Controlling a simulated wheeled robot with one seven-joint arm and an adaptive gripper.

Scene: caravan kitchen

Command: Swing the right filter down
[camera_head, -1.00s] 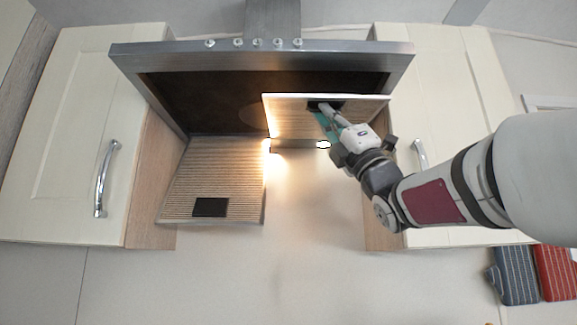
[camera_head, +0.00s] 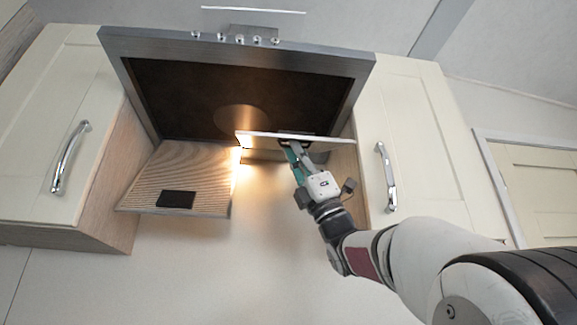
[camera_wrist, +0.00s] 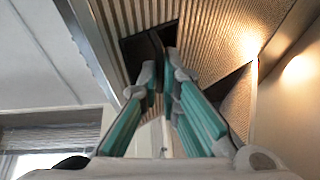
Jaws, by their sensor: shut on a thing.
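The right filter (camera_head: 258,143) is a ribbed panel with a bright front edge under the range hood (camera_head: 115,45). In the head view it hangs tilted, nearly edge-on, with its front edge away from the hood's rim. My gripper (camera_head: 291,150) reaches it from below, shut at its dark handle. In the wrist view the shut fingers (camera_wrist: 160,62) meet the black handle recess (camera_wrist: 135,48) in the ribbed filter face (camera_wrist: 215,40). The fingers hide part of the handle. The left filter (camera_head: 195,160) hangs down with its dark handle (camera_head: 176,199) free.
Cream cabinets flank the hood, the left one (camera_head: 45,130) and the right one (camera_head: 415,130), each with a protruding metal handle. The right cabinet's side is close to my wrist. Lit open room lies below the filters. Knobs (camera_head: 240,39) line the hood front.

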